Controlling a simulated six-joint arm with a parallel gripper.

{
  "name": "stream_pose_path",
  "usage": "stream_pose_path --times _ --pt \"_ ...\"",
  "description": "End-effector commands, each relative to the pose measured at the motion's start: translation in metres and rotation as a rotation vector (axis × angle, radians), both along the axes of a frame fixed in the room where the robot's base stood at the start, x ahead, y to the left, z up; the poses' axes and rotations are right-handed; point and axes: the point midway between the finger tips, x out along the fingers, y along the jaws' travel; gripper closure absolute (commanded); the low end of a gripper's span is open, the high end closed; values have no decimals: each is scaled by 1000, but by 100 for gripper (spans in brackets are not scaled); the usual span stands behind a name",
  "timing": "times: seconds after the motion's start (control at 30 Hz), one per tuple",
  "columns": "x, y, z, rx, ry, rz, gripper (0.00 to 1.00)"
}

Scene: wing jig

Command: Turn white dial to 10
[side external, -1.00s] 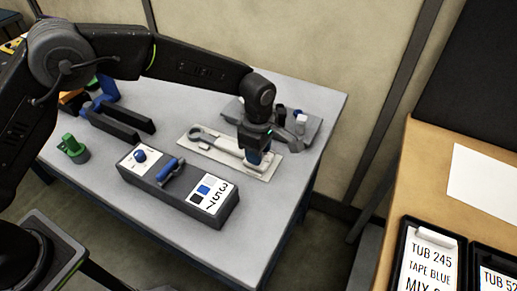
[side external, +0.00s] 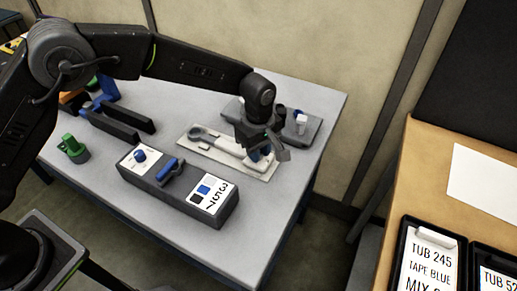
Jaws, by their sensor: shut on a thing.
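A pale plate (side external: 205,148) lies on the grey table, with a long light part (side external: 222,143) on it that has a round ring at its left end. My gripper (side external: 264,157) points down over the plate's right end. It is shut low at the plate, on what looks like the white dial there; the jaws hide nearly all of it. A blue patch shows between or on the jaws. The dial's numbers and pointer cannot be read from here.
A dark grey box (side external: 190,186) with a blue handle, a blue knob and a card marked 357 stands in front. A grey fixture (side external: 314,128) with a small white cap stands behind my gripper. Black-and-blue parts (side external: 120,120) and a green piece (side external: 73,149) are at left.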

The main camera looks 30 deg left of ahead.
Motion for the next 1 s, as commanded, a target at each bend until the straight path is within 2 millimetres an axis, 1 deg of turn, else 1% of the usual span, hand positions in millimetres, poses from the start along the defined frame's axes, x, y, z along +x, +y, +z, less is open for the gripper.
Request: stream_pose_path --times 0.3,0.33,0.57,0.6,0.87,0.97,1.0 --pt "0 0 1 0 -1 -11 100" --pt "0 0 1 0 -1 -11 75" --pt "0 0 0 0 -1 -10 53" --pt "0 0 0 0 -1 -10 52" --pt "0 0 3 0 -1 -9 52" --pt "1 0 13 -1 -3 -9 52" --pt "1 0 19 -2 -4 -9 52"
